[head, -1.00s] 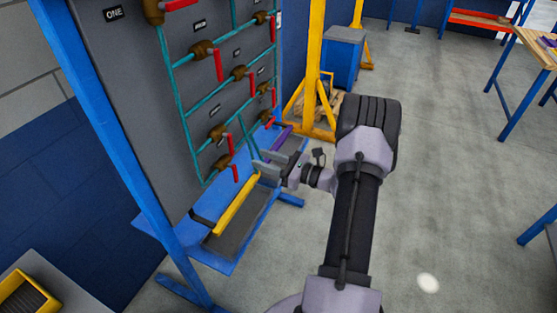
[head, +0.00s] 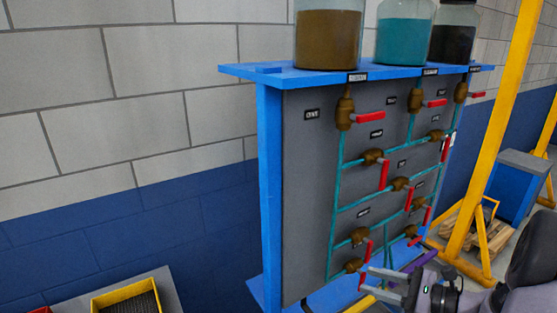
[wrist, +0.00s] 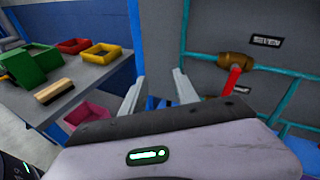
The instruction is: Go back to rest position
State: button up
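My gripper (head: 367,279) is at the bottom right of the head view, in front of the lower part of the grey valve panel (head: 305,190). Its two fingers are apart with nothing between them, and in the wrist view the gripper (wrist: 158,75) also shows open and empty. The panel carries teal pipes, brown valves and red handles (head: 384,176). A red handle (wrist: 232,80) hangs down to the right of the fingers in the wrist view. Most of my arm is outside the head view.
Jars (head: 328,40) stand on the blue shelf (head: 262,72) above the panel. A yellow post (head: 497,120) and a blue bin (head: 512,185) are at right. In the wrist view, a table (wrist: 95,78) at left holds a green object, coloured trays and a brush.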

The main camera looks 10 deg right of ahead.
jog(key=s+a+r+n+g+h, duration=0.1)
jog(key=s+a+r+n+g, duration=0.25)
jog(key=a, duration=0.35)
jog(key=s+a+r+n+g+h, duration=0.2)
jog(key=s+a+n, duration=0.25)
jog(key=a, duration=0.25)
jog(key=s+a+r+n+g+h, duration=0.1)
jog(key=s+a+r+n+g, duration=0.2)
jog(key=a+n, duration=0.35)
jog(key=s+a+r+n+t+h, duration=0.3)
jog(key=s+n+h, duration=0.1)
jog(key=s+n, duration=0.2)
jog(key=shift+s+r+h, duration=0.15)
jog(key=shift+s+h, duration=0.15)
jog(key=shift+s, duration=0.5)
